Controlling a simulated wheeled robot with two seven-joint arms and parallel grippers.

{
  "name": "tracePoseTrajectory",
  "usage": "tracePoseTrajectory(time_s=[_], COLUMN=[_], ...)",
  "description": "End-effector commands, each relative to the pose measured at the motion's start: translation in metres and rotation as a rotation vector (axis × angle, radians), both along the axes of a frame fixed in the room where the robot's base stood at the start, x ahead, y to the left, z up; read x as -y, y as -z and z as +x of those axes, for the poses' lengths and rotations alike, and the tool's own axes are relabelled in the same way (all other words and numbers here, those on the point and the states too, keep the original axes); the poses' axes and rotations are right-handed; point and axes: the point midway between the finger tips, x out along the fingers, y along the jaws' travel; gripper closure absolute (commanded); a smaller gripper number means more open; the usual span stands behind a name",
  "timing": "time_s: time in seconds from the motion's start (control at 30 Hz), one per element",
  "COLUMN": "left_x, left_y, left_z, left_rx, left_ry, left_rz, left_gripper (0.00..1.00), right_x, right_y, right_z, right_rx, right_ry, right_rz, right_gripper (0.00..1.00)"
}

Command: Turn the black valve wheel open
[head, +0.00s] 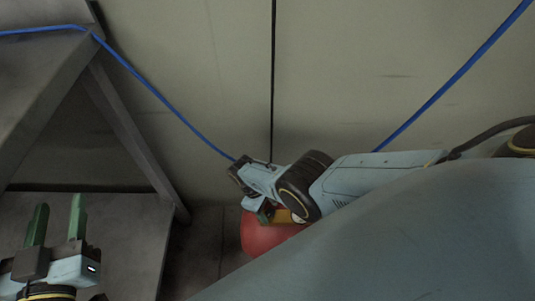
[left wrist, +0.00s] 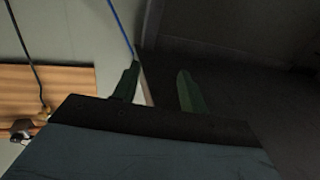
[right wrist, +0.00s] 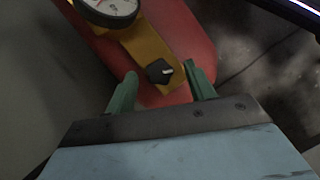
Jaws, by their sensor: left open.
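The black valve wheel (right wrist: 159,71) is a small knob on a brass-coloured block (right wrist: 146,40) on a red tank (right wrist: 188,30). In the right wrist view the fingers of my right gripper (right wrist: 161,73) stand apart on either side of the knob, with gaps showing. In the head view my right gripper (head: 258,205) is above the red tank (head: 262,236), and its arm hides the knob. My left gripper (head: 58,208) is open and empty at the lower left, far from the valve. It also shows open in the left wrist view (left wrist: 157,82).
A round white gauge (right wrist: 108,8) sits on the block beside the knob. Grey metal framing (head: 128,130) stands at the left near my left gripper. A blue cable (head: 150,88) and a black cable (head: 273,80) run down the pale wall (head: 345,70).

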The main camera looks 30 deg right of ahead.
Motion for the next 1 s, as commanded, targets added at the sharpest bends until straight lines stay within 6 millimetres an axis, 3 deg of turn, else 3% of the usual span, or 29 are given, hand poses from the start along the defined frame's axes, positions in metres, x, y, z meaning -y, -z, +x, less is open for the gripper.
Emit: tracePoseTrajectory(time_s=[0.37,0.67,1.0], left_x=[-0.002,-0.015,-0.037], left_y=[0.01,0.056,0.104], left_z=[-0.002,-0.016,-0.054], left_rx=[-0.067,-0.355,-0.71], left_ry=[-0.002,-0.025,-0.055], left_rz=[0.019,0.1,0.192], left_gripper=[0.57,0.57,0.57], right_x=[-0.001,-0.006,-0.011], right_y=[-0.006,-0.027,-0.05], right_z=[0.003,0.01,0.018], right_rx=[0.003,0.003,0.003], right_ry=[0.0,0.0,0.0], right_rz=[0.001,0.001,0.001], right_gripper=[0.46,0.46,0.46])
